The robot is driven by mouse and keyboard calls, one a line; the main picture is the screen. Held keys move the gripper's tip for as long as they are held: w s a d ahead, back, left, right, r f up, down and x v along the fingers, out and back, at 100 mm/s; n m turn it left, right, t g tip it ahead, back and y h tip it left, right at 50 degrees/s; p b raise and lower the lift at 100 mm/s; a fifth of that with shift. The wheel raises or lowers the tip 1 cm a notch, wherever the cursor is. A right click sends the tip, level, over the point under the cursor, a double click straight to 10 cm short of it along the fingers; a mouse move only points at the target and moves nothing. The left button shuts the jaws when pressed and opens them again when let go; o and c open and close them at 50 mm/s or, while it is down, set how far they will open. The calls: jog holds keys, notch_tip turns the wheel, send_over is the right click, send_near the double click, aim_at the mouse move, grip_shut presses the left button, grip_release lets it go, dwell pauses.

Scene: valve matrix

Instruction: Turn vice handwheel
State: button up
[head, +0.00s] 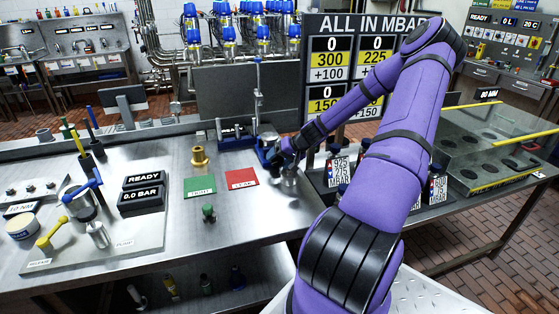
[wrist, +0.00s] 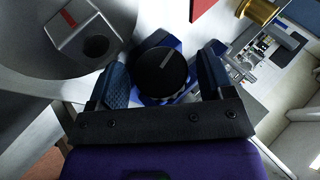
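A round black knob with a pale line across its top (wrist: 163,75), apparently the vice handwheel, sits on a blue body in the wrist view. My gripper (wrist: 165,78) has its two dark blue fingers spread on either side of it, with narrow gaps visible. Whether either finger touches it cannot be told. The handwheel is mostly hidden there by the gripper and wrist.
A red mat (head: 241,178), a green mat (head: 199,186) and a brass fitting (head: 199,158) lie left of my gripper. A vertical metal post (head: 257,105) stands just behind it. A grey block with a dark hole (wrist: 82,30) is close to the left finger.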

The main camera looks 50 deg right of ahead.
dwell(0.5)
jog(key=shift+w+a+r+n+g+h, duration=0.1)
jog(key=shift+n+g+h, duration=0.15)
jog(key=shift+g+h, duration=0.6)
jog(key=shift+w+a+n+g+h, duration=0.1)
jog(key=shift+n+g+h, duration=0.15)
jog(key=shift+g+h, duration=0.55)
jog(key=shift+a+h, duration=0.1)
jog(key=shift+h, duration=0.55)
jog(key=shift+a+n+g+h, duration=0.1)
jog(key=shift+n+g+h, duration=0.3)
jog(key=shift+g+h, duration=0.6)
jog(key=g+h, duration=0.1)
jog(key=h, duration=0.2)
jog(key=shift+w+a+n, duration=0.1)
jog(key=shift+n, duration=0.2)
jog(key=v, duration=1)
jog(key=shift+r, duration=0.3)
jog(key=shift+a+f, duration=0.1)
